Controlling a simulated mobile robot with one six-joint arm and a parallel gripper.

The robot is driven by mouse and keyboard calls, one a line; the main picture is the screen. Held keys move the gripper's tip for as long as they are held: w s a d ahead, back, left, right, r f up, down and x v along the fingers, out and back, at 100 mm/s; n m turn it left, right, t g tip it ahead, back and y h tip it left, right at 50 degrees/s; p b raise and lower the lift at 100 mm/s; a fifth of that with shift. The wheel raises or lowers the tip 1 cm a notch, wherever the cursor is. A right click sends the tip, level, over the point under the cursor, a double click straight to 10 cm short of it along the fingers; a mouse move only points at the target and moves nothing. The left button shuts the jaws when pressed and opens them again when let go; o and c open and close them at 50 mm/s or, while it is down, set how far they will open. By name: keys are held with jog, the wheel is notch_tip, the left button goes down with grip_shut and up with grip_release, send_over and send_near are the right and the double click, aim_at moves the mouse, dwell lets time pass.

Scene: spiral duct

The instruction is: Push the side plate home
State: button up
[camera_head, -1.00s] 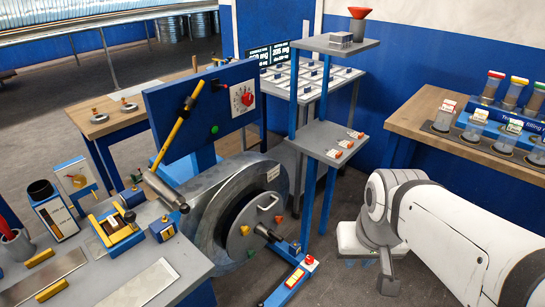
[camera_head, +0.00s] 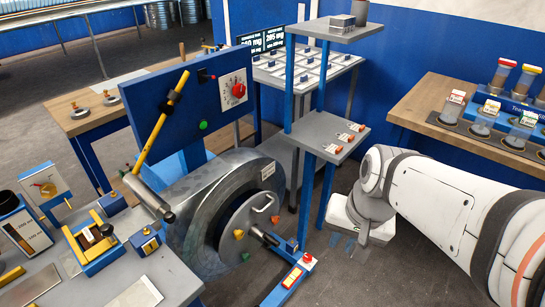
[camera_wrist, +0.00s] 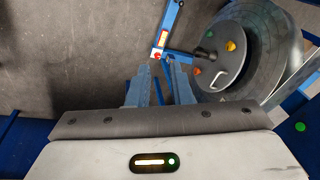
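The side plate (camera_head: 247,226) is a grey round disc with a pale handle, coloured knobs and a central dark shaft. It stands at the open side of the grey spiral duct housing (camera_head: 205,195), with a dark gap showing along its left edge. In the wrist view the side plate (camera_wrist: 228,48) is at the upper right, beyond my fingers. My gripper (camera_wrist: 159,68) is apart from it and looks open, with nothing between the fingers. In the head view my gripper (camera_head: 346,243) is low, right of the plate; its fingertips are hard to make out.
A blue foot bar (camera_head: 290,280) with a red button lies on the floor between my gripper and the duct. A blue-legged stand with grey shelves (camera_head: 325,137) rises behind. A workbench (camera_head: 150,280) is at left, a wooden table (camera_head: 425,105) at right.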

jog(key=w+a+f+m+g+y+b, duration=0.1)
jog(key=w+a+f+m+y+b, duration=0.45)
jog(key=a+f+m+b, duration=0.4)
jog(key=m+t+y+b, duration=0.5)
jog(key=m+t+b, duration=0.6)
jog(key=m, duration=2)
send_near(267, 205)
jog(key=w+a+g+b, duration=0.1)
jog(key=w+g+b, duration=0.1)
jog(key=w, duration=0.1)
jog(key=b+x, duration=0.1)
jog(key=x, duration=0.6)
jog(key=shift+s+a+f, duration=0.1)
jog(key=shift+a, duration=0.25)
jog(key=shift+c, duration=0.2)
grip_shut()
